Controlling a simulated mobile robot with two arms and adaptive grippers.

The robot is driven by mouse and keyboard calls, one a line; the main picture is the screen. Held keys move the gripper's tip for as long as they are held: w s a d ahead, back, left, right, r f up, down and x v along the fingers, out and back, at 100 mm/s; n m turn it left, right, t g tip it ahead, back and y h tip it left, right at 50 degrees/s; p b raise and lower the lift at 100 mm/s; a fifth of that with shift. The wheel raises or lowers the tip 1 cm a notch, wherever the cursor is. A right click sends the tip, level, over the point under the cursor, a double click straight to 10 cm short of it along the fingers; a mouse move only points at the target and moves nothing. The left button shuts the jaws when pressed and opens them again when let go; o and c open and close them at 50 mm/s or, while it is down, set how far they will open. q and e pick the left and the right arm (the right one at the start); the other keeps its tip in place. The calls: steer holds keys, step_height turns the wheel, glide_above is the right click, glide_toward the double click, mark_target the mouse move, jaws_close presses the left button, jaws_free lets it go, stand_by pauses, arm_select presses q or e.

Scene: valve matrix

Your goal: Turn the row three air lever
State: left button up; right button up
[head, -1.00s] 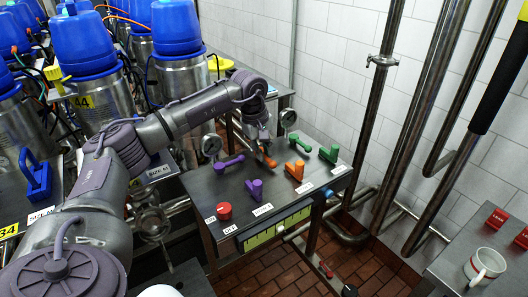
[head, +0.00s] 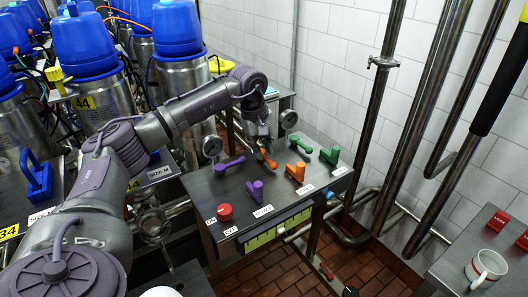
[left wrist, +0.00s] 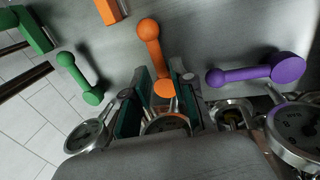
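A dark panel (head: 282,193) carries purple, orange and green levers in pairs. The far orange lever (head: 270,161) lies under my left gripper (head: 263,146). In the left wrist view this orange lever (left wrist: 150,50) has its rounded end toward the top, and its near end lies between the two dark green fingers (left wrist: 162,85). The near orange lever (head: 296,172) stands closer to the panel's front. Which lever is the air one I cannot read. My right gripper is out of view.
A purple lever (head: 230,165) and a green lever (head: 301,146) flank the far orange one. A red knob (head: 225,212) sits at the panel's front left. Round gauges (head: 289,119) stand along the back edge, close to my gripper. A mug (head: 487,267) stands on the right table.

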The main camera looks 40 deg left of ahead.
arm_select(q)
step_height(320, 180, up, 10)
steer(key=s, duration=0.2)
steer(key=shift+a+r, duration=0.25)
steer(key=shift+a, duration=0.1)
